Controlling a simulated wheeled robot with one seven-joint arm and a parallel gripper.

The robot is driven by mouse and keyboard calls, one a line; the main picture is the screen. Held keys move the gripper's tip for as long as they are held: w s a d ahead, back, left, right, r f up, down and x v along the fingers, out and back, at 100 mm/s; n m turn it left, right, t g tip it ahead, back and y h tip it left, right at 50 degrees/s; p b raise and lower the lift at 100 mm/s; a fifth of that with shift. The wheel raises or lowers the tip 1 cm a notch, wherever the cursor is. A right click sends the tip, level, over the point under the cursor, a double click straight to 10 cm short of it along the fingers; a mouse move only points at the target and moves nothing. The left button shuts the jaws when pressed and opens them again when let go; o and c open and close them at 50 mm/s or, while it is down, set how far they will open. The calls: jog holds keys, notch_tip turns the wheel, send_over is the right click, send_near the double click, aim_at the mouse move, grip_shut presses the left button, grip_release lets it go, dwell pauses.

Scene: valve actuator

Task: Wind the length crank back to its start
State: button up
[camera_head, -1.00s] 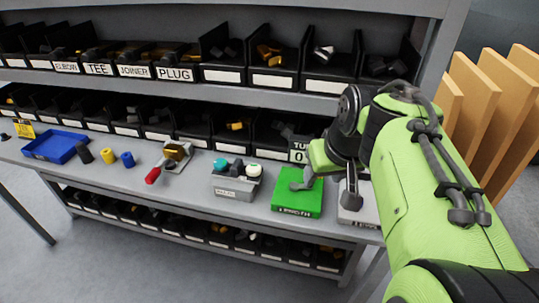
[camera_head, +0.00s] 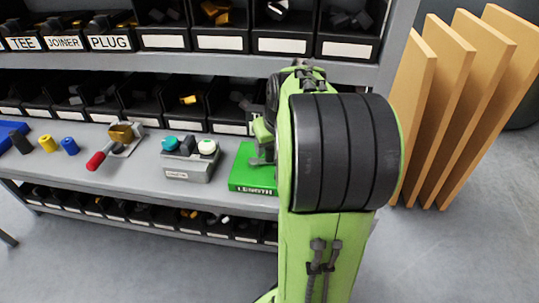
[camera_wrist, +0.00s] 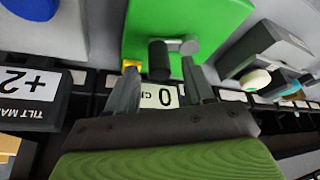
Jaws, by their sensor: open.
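The length crank's green block (camera_head: 252,180), marked LENGTH, stands on the bench left of my arm. In the wrist view the block (camera_wrist: 215,20) fills the top middle. Its crank has a short grey arm (camera_wrist: 185,46) and a dark upright knob (camera_wrist: 159,62). My gripper (camera_wrist: 160,68) is open, with one finger on each side of the knob; gaps show on both sides, and I cannot tell whether either finger touches it. In the head view my arm hides most of the gripper and part of the crank.
A "0 CM" sign (camera_wrist: 160,96) lies behind the knob. A "+2" tilt sign (camera_wrist: 28,88) is at left in the wrist view. A grey box with round buttons (camera_head: 187,165) and a red-handled valve (camera_head: 110,148) stand left on the bench. Boards (camera_head: 440,110) lean at right.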

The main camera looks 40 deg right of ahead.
jog(key=shift+x, duration=1.2)
grip_shut()
jog(key=shift+r, duration=0.1)
